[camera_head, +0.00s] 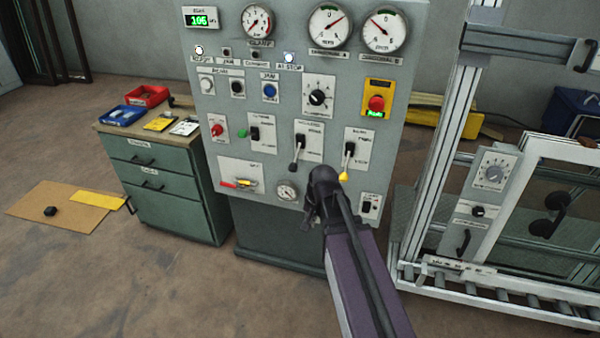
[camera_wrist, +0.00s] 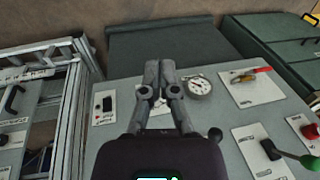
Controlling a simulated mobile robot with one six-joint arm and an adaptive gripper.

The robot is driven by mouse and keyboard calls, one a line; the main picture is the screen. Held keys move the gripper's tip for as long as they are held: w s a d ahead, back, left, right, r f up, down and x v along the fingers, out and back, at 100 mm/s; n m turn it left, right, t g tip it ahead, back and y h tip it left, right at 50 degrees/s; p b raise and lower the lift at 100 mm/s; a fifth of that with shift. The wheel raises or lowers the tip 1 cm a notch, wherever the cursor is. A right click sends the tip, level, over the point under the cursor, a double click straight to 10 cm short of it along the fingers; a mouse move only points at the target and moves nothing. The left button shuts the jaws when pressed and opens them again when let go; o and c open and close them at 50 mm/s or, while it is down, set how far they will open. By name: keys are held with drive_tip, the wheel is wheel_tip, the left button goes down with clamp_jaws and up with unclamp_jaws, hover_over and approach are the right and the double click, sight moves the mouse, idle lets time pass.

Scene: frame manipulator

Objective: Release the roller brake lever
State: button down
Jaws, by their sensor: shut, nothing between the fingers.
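The grey control panel (camera_head: 300,100) carries several levers. One lever with a black knob (camera_head: 293,167) hangs down from its plate, and one with a yellow knob (camera_head: 344,177) hangs to its right. Their small labels are too blurred to tell which is the roller brake. My gripper (camera_head: 310,213) is shut and empty in front of the lower panel, below and between these two knobs. In the wrist view my gripper (camera_wrist: 159,70) is beside the small gauge (camera_wrist: 197,86). The black knob (camera_wrist: 215,134) shows at right of my gripper's body; the yellow-knobbed lever does not show there.
A green-knobbed lever (camera_head: 243,133), a red emergency button (camera_head: 376,103) and a small switch plate (camera_head: 370,206) are also on the panel. A green cabinet (camera_head: 170,185) stands at left. A metal frame with rollers (camera_head: 480,295) stands close at right.

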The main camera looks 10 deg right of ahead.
sight(296, 157)
drive_tip(key=w+d+r+m+t+y+b, duration=0.1)
drive_tip(key=w+d+m+t, duration=0.2)
drive_tip(key=w+m, duration=0.5)
drive_tip(key=w+d+r+m+t+y+b, duration=0.1)
drive_tip(key=w+d+m, duration=0.5)
drive_tip(key=w, duration=0.6)
drive_tip(key=shift+r+m+t, duration=0.3)
drive_tip(key=shift+m+t, duration=0.6)
drive_tip(key=shift+m, duration=0.3)
drive_tip(key=shift+w+a+f, duration=0.1)
drive_tip(key=shift+f, duration=0.05)
drive_tip(key=b+x, duration=0.7)
drive_tip(key=x, duration=0.3)
drive_tip(key=shift+a+r+p, duration=1.35)
drive_tip(key=shift+r, duration=0.3)
drive_tip(key=shift+a, duration=0.2)
